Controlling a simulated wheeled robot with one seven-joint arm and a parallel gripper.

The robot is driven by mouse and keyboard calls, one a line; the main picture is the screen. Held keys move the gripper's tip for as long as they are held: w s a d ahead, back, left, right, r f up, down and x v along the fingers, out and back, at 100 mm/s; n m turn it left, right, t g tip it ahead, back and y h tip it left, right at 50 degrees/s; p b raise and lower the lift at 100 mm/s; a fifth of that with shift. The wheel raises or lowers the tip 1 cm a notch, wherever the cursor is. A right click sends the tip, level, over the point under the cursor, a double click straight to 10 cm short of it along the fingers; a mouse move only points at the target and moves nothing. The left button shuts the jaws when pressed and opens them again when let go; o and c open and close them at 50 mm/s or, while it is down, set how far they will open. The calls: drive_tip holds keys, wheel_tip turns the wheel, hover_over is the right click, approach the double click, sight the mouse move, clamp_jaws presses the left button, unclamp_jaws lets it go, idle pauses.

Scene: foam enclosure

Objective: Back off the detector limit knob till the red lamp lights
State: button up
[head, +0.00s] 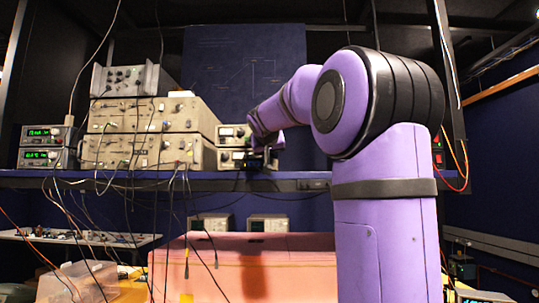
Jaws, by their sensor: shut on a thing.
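My gripper (262,161) is small and dark at the end of my purple arm. It is at the front right of the lower small beige unit (229,159) on the shelf. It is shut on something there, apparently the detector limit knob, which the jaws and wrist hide. A second small unit (229,134) with a round dial stands on top, partly behind my wrist. I cannot make out a lit red lamp on either unit.
The shelf (130,181) holds stacked beige instruments (150,115) and green-lit displays (42,132) left of my gripper. Loose cables hang across the shelf's front. A pink foam-like block (245,262) and two grey units (268,223) are below. Red switches (437,143) are at right.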

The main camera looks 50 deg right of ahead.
drive_tip(key=n+g+h, duration=0.1)
drive_tip(key=n, duration=0.1)
drive_tip(key=shift+w+a+n, duration=0.1)
drive_tip(key=shift+n, duration=0.2)
drive_tip(key=shift+f+n+g+h, duration=0.1)
drive_tip(key=shift+n+g+h, duration=0.4)
drive_tip(key=shift+n+h, duration=0.65)
drive_tip(key=shift+n, duration=0.25)
drive_tip(key=o, duration=0.6)
drive_tip(key=shift+o, duration=0.2)
drive_tip(key=shift+a, duration=0.15)
drive_tip(key=v, duration=1)
drive_tip(key=shift+a+r, duration=0.25)
